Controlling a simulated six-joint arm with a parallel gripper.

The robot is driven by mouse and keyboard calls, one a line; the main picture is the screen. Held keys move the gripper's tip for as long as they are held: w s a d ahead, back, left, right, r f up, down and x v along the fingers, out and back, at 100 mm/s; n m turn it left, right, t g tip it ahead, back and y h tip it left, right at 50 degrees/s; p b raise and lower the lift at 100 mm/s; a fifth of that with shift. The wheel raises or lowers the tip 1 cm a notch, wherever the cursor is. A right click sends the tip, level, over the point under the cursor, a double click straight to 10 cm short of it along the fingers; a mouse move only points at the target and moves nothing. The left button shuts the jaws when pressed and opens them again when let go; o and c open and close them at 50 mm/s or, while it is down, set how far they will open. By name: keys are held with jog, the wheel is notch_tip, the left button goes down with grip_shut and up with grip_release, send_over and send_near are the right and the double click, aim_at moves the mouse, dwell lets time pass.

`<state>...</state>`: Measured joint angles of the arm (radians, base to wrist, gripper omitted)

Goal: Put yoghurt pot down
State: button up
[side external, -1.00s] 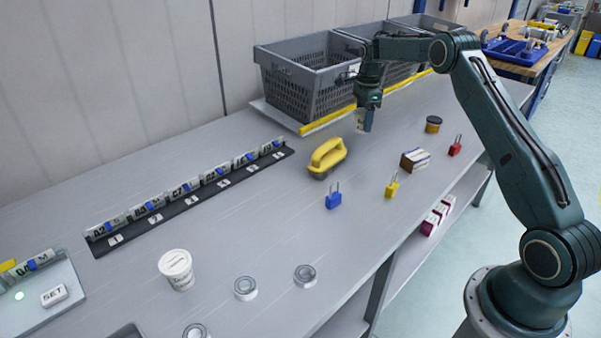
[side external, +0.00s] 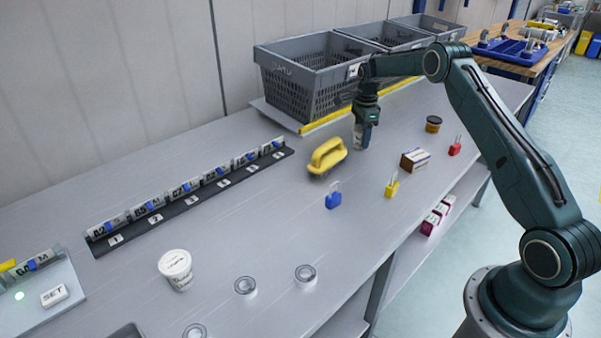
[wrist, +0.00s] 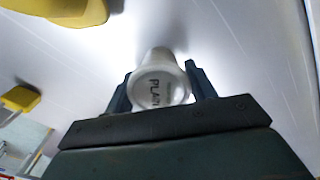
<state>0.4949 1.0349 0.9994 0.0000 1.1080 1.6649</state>
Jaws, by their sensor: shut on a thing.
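My gripper (side external: 364,132) is shut on a white yoghurt pot (wrist: 160,84), with one finger on each side of it. In the wrist view the pot's round top faces the camera and shows dark lettering. In the side view the gripper points down beside the yellow-handled tool, and the held pot (side external: 358,142) shows only as a small pale patch. It is at or just above the table; I cannot tell whether it touches. Another white pot (side external: 176,268) stands upright on the table at the front left.
The yellow-handled tool (side external: 327,156) lies just left of the gripper. A dark jar (side external: 433,124), a small box (side external: 415,160) and red, yellow and blue padlocks (side external: 334,200) stand to the right and in front. Grey crates (side external: 305,85) line the back. The table's middle is fairly clear.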

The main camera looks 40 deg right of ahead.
jog(key=shift+f, duration=0.1)
jog(key=o, duration=1.1)
jog(key=shift+c, duration=0.2)
notch_tip(320, 180, up, 12)
jog(key=shift+r, duration=0.1)
jog(key=shift+r, duration=0.1)
